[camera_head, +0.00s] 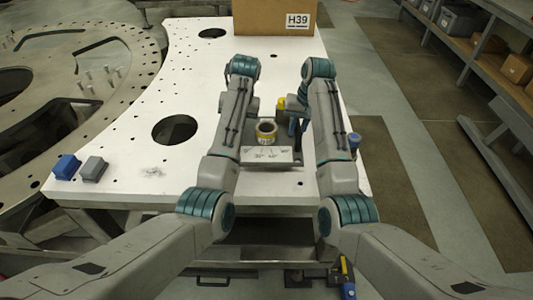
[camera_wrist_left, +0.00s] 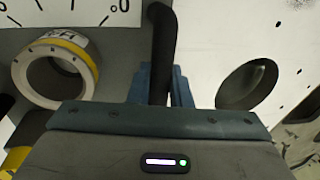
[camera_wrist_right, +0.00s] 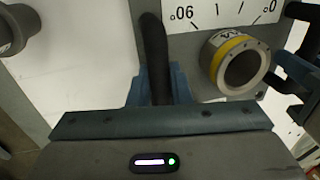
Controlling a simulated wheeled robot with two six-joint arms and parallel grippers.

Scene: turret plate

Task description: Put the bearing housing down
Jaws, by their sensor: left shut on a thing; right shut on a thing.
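The bearing housing appears to be the grey body (camera_wrist_right: 186,52) with a white scale plate (camera_head: 267,154) and black bar handles. A round metal ring with a yellow band (camera_head: 266,132) sits on it, and shows in the left wrist view (camera_wrist_left: 58,70) and right wrist view (camera_wrist_right: 236,62). My left gripper (camera_wrist_left: 162,88) is shut on one black handle (camera_wrist_left: 162,45). My right gripper (camera_wrist_right: 157,88) is shut on the other black handle (camera_wrist_right: 154,48). The left fingertips are mostly hidden by my arm in the head view. I cannot tell whether the housing touches the white plate.
The white turret plate (camera_head: 200,75) has large round holes, one (camera_head: 174,129) left of my left arm. A cardboard box (camera_head: 272,17) stands at the back. A blue block (camera_head: 66,166) and a grey block (camera_head: 92,168) sit near the front-left edge. Shelves (camera_head: 480,55) stand to the right.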

